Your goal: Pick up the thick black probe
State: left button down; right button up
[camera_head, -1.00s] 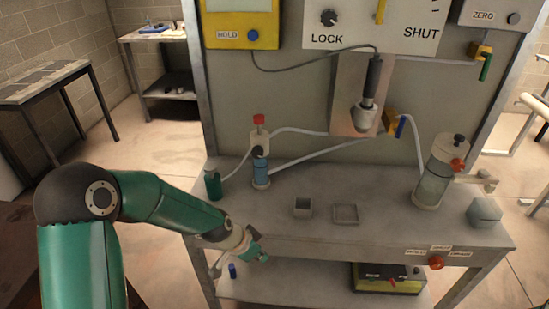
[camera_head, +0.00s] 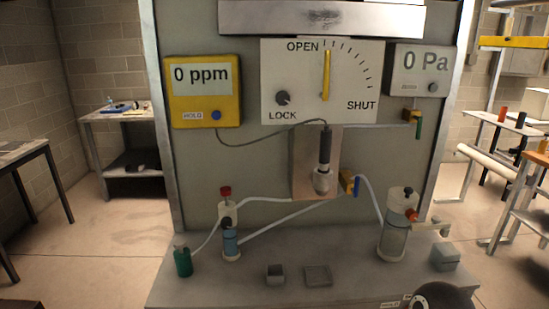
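The thick black probe (camera_head: 325,148) stands upright in the middle of the back panel, its lower end in a pale metal holder (camera_head: 322,181) in front of a tan plate (camera_head: 300,175). A thin dark cable runs from the top of the probe to the yellow meter (camera_head: 205,91), which reads 0 ppm. Neither of my grippers is in view. A dark round joint at the bottom right edge looks like part of my own arm.
The grey bench (camera_head: 215,285) holds a green bottle (camera_head: 182,259), a small blue-filled cylinder (camera_head: 230,244), a larger clear cylinder (camera_head: 396,235), a small box (camera_head: 275,274), a flat tray (camera_head: 318,276) and a grey block (camera_head: 445,257). Pale tubes cross below the probe.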

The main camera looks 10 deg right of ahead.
aim_at(326, 133)
jog(key=z, duration=1.45)
jog(key=i, duration=0.1)
jog(key=u, duration=2.3)
jog(key=k, duration=0.65)
jog(key=z, duration=0.55)
jog(key=i, duration=0.9)
jog(key=z, duration=0.05)
